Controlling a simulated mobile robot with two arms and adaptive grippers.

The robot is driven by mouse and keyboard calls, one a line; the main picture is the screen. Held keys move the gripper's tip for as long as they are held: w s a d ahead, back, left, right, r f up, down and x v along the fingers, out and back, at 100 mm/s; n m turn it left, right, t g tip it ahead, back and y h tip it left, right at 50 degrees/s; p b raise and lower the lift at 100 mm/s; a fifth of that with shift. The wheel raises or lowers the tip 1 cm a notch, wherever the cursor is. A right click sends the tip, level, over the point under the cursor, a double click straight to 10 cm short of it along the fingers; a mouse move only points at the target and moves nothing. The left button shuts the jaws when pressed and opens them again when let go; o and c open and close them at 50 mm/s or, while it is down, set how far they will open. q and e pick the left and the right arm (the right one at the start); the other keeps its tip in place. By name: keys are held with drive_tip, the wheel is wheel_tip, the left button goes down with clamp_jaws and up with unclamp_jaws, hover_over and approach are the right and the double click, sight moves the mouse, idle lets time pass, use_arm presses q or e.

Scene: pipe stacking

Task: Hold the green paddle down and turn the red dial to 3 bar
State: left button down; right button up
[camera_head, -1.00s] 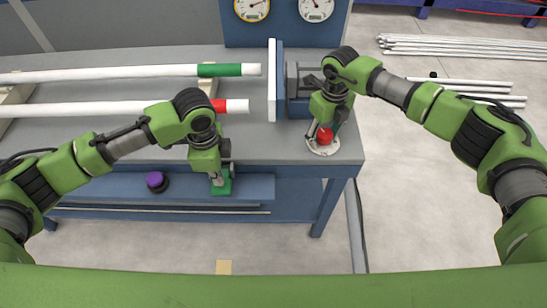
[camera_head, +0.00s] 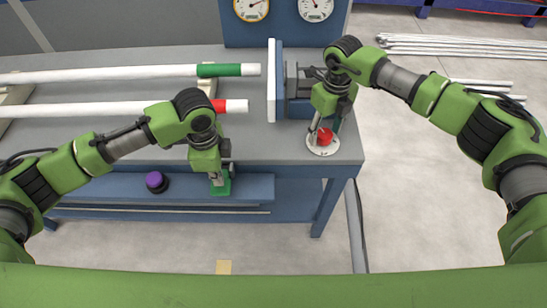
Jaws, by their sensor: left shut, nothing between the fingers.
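The green paddle (camera_head: 221,188) is at the front edge of the blue shelf below the bench. My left gripper (camera_head: 216,180) is shut and empty, with its tip down on or just over the paddle; contact is hard to make out. The red dial (camera_head: 324,138) sits on a round white plate (camera_head: 322,151) at the bench's front right corner. My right gripper (camera_head: 325,128) points down at the dial, with its fingers on either side of the knob. I cannot tell whether they touch it. The dial's scale is too small to read.
Two round gauges (camera_head: 251,8) (camera_head: 316,8) stand on a blue panel at the back; their readings are too small to tell. Two white pipes with a green band (camera_head: 219,70) and a red band (camera_head: 218,106) lie left of a white plate (camera_head: 271,80). A purple button (camera_head: 155,181) is left of the paddle.

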sight(325, 133)
drive_tip(key=shift+r, duration=2.4)
use_arm(q)
drive_tip(key=shift+r, duration=0.1)
wheel_tip(325, 133, up, 10)
drive_tip(key=shift+s, duration=0.15)
use_arm(e)
drive_tip(key=shift+s+f, duration=0.1)
